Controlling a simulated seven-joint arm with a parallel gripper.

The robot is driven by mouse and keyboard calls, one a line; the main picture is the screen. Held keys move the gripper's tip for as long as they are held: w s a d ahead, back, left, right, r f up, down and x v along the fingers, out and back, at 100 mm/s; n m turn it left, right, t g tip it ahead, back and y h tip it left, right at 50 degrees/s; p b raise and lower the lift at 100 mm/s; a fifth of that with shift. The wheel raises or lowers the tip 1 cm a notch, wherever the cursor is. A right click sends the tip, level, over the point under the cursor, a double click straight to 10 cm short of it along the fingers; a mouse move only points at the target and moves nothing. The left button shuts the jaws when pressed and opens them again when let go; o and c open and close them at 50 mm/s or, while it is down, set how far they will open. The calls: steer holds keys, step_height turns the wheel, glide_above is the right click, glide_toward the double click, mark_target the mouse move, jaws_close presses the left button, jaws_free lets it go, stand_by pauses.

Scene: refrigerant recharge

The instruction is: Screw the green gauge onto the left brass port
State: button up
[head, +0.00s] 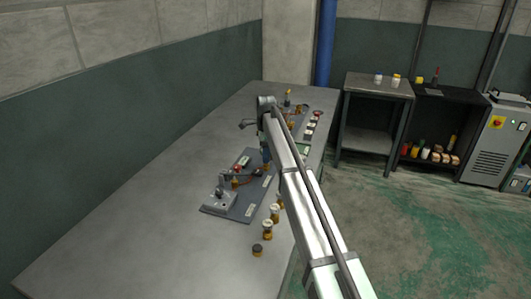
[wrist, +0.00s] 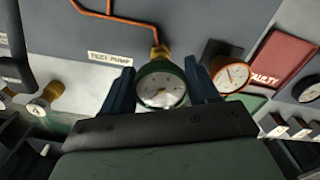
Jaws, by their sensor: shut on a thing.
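The green gauge (wrist: 160,86), with its white dial facing the wrist camera, sits between the two blue fingers of my gripper (wrist: 160,90), which is shut on it. A brass fitting (wrist: 159,52) shows directly beyond the gauge's rim, at the end of an orange pipe (wrist: 118,17). I cannot tell whether it is a port or the gauge's own stem, or whether the two are engaged. In the head view my gripper (head: 264,153) is over the bench equipment, and the gauge there is too small to make out.
A label (wrist: 110,58) reading "TEST PUMP" is left of the fitting. An orange-rimmed gauge (wrist: 232,77) lies close on the right, beside a red "FAULTY" panel (wrist: 283,60). Another gauge (wrist: 37,106) is at left.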

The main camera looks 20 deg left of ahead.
stand_by(0.3)
steer(key=shift+n, duration=0.9)
steer(key=shift+n, duration=0.7)
steer(key=shift+f, duration=0.95)
stand_by(0.3)
steer(key=shift+m, duration=1.7)
